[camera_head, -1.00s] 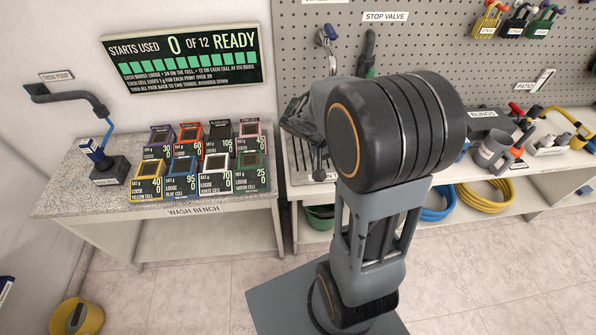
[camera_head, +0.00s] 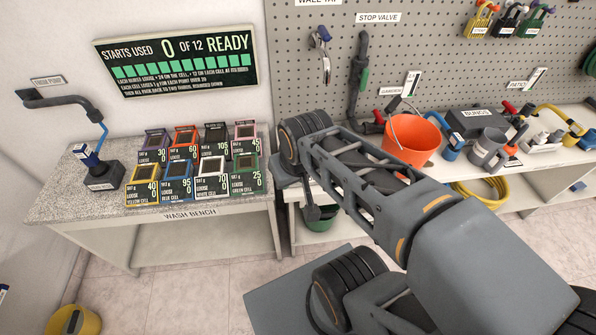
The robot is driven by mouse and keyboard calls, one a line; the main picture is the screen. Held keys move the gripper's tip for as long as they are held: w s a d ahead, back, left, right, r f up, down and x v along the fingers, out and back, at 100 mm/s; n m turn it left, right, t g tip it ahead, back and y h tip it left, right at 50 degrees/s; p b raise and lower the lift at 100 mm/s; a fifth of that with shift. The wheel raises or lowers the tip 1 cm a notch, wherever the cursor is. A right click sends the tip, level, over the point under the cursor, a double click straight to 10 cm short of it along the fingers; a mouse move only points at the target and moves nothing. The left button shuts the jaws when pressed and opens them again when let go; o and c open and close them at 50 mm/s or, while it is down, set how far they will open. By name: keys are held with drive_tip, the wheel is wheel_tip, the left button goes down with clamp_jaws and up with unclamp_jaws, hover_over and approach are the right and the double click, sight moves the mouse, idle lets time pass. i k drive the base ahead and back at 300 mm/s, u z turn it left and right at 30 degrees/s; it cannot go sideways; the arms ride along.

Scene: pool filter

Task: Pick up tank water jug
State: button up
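A grey jug with a handle (camera_head: 487,149) stands on the right-hand bench, in front of the dark box labelled BUNGS. I see no readable label naming it the tank water jug, so I cannot be sure it is that one. My arm reaches from the lower right up to the left. My gripper (camera_head: 304,192) is at its far end, between the wash bench and the right-hand bench, well left of the grey jug. The arm links partly hide it, and its fingers cannot be made out.
An orange bucket (camera_head: 412,140) stands on the right-hand bench, left of the BUNGS box (camera_head: 477,121). Coloured fittings crowd the jug's right side. Several framed cells sit on the wash bench (camera_head: 70,204). A yellow hose coil (camera_head: 482,192) lies on the shelf below.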

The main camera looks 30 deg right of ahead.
sight(490, 143)
drive_tip(key=z, duration=1.2)
